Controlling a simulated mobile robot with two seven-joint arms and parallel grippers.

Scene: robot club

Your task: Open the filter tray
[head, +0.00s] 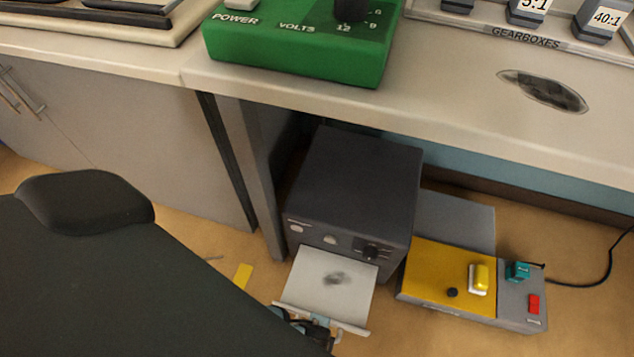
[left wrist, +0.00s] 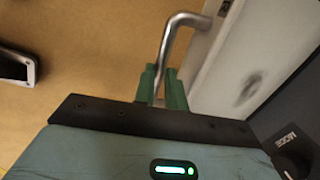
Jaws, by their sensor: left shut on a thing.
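The filter tray (head: 328,284) sticks out of the front of a dark grey box (head: 357,185) under the bench. A pale sheet with a grey smudge lies in it. In the left wrist view the tray (left wrist: 234,70) is at the right, with its bent metal handle (left wrist: 180,35) in front. My left gripper (head: 318,324) is at the tray's front edge, partly hidden by my dark arm. In the left wrist view its green fingers (left wrist: 165,85) are shut on the handle. My right gripper is out of view.
A yellow and grey device (head: 450,278) stands on the floor right of the box. A bench leg (head: 252,180) is close on the left. The bench top (head: 440,105) overhangs the box and holds a green power supply (head: 300,45).

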